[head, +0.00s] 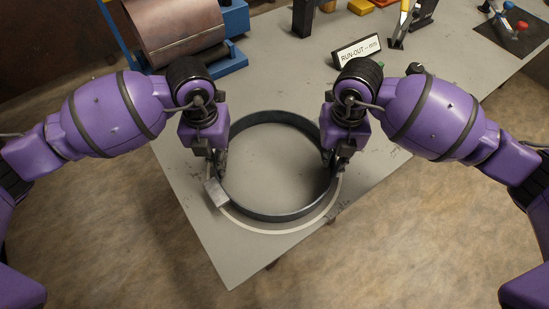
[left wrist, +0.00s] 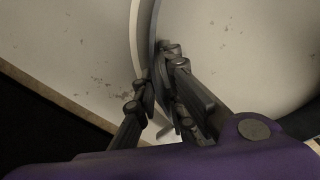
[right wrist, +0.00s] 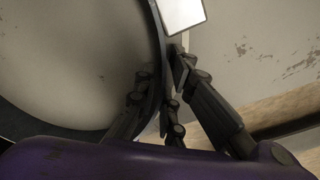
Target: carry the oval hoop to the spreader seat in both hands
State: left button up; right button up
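The oval hoop (head: 278,217) is a dark steel band standing on edge, over the near part of the grey table. A pale curved band (head: 265,229) shows on the table just outside its near side. My left gripper (head: 217,172) is at the hoop's left side, with the wall between its fingers in the left wrist view (left wrist: 156,80). My right gripper (head: 336,165) is at the right side, with the wall between its fingers in the right wrist view (right wrist: 160,82). Both look shut on it. Whether the hoop touches the table is unclear. I cannot identify the spreader seat.
A pale block (head: 216,193) lies beside my left gripper. A white plate (right wrist: 181,14) shows beyond my right gripper. A blue stand with a brown roll (head: 178,30) is at the back left, a run-out sign (head: 358,50) at the back. Tools (head: 402,25) lie farther right.

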pick_arm(q)
jog(key=shift+w+r, duration=0.1)
jog(key=shift+r, duration=0.05)
grip_shut()
pick_arm(e)
jog(key=shift+w+r, duration=0.1)
grip_shut()
